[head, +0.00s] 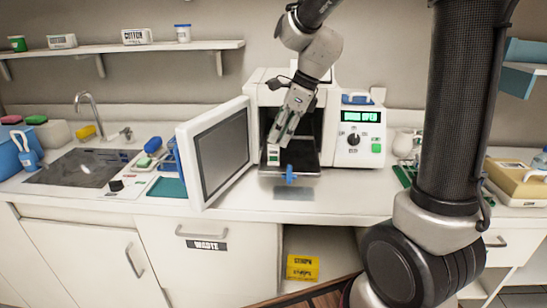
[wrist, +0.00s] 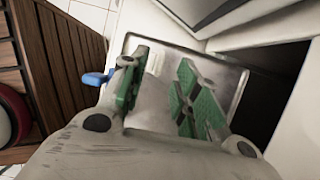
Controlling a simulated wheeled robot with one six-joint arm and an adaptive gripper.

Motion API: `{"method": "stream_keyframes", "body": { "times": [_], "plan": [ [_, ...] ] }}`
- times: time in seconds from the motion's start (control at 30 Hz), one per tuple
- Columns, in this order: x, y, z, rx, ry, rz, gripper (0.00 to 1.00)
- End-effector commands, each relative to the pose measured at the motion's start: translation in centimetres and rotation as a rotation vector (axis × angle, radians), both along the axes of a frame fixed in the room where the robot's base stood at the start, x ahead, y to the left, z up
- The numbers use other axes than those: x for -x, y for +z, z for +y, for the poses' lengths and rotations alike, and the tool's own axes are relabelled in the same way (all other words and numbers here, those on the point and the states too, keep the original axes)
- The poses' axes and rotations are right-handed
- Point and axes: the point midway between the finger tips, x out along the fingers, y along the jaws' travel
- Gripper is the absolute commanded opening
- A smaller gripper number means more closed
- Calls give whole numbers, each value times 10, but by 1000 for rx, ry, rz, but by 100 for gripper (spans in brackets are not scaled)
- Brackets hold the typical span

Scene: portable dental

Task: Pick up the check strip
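The sterilizer door (head: 218,150) is swung open to the left of the mouth. The control panel (head: 360,134) with a lit green display is to the right. A sink (head: 82,168) and small items lie further left. Counter front below the tray is clear.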

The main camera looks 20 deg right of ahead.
Motion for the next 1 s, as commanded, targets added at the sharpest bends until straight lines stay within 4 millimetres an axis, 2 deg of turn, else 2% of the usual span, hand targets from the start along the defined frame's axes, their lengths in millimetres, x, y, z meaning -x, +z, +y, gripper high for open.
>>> {"method": "stream_keyframes", "body": {
  "times": [0.33,0.43,0.63,0.67,0.83,1.0],
  "plan": [
    [-4,-48,17,3,4,1,31],
    [-5,-54,19,2,4,-1,31],
    [-5,-55,19,2,3,-2,31],
    [-5,-55,19,2,3,-2,29],
    [-5,-55,19,2,3,-2,0],
    [-5,-55,19,2,3,-2,0]
  ]
}}
